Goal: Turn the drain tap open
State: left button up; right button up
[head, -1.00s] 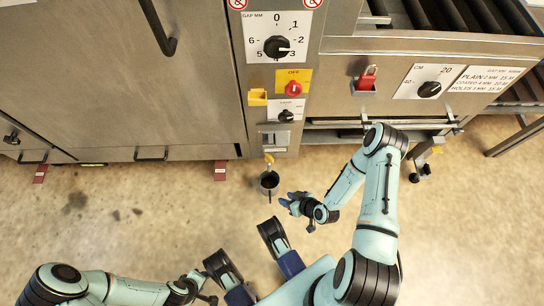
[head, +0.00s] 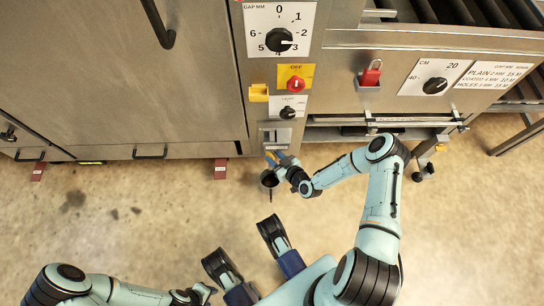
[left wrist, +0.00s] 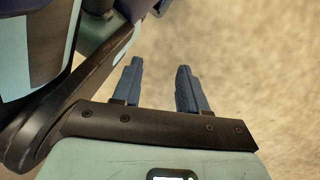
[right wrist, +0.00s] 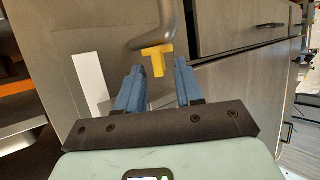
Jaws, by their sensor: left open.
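The drain tap has a yellow T-shaped handle (right wrist: 157,56) on a grey bent pipe in the right wrist view. In the head view the tap (head: 270,157) is low at the machine's front, above a dark cup-like drain opening (head: 269,179). My right gripper (head: 281,160) is right beside the tap. In the right wrist view its blue fingers (right wrist: 158,70) are apart, with the handle's stem centred at or just beyond their tips; contact is not clear. My left gripper (head: 208,289) is low in the head view. Its fingers (left wrist: 157,63) are open and empty over the floor.
Red tags (head: 220,168) hang low on the front. The concrete floor before the machine is largely clear.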

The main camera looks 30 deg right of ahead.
pick_arm(q)
jog(key=shift+s+f, duration=0.2)
jog(key=shift+s, duration=0.4)
pick_arm(e)
jog(key=shift+x, duration=0.8)
grip_shut()
pick_arm(q)
jog(key=shift+w, duration=0.1)
pick_arm(e)
jog(key=m+h+p, duration=0.3)
jog(key=m+h, duration=0.1)
jog(key=a+m+g+h+p, duration=0.1)
jog(key=h+p, duration=0.1)
jog(key=shift+r+m+h+p, duration=0.1)
jog(key=shift+m+h+p, duration=0.25)
jog(key=shift+m+h, duration=0.05)
jog(key=shift+w+m+g+h+p, duration=0.1)
jog(key=shift+m+g+h+p, duration=0.2)
jog(key=shift+m+g+h, duration=0.35)
pick_arm(q)
jog(key=w+d+r+t, duration=0.1)
jog(key=w+r+t, duration=0.3)
jog(key=w+r, duration=0.5)
jog(key=w, duration=0.3)
jog(key=shift+w+d+r+m, duration=0.15)
jog(key=shift+d+r+m, duration=0.05)
jog(key=shift+d+m, duration=0.15)
pick_arm(e)
jog(key=shift+m+h, duration=0.25)
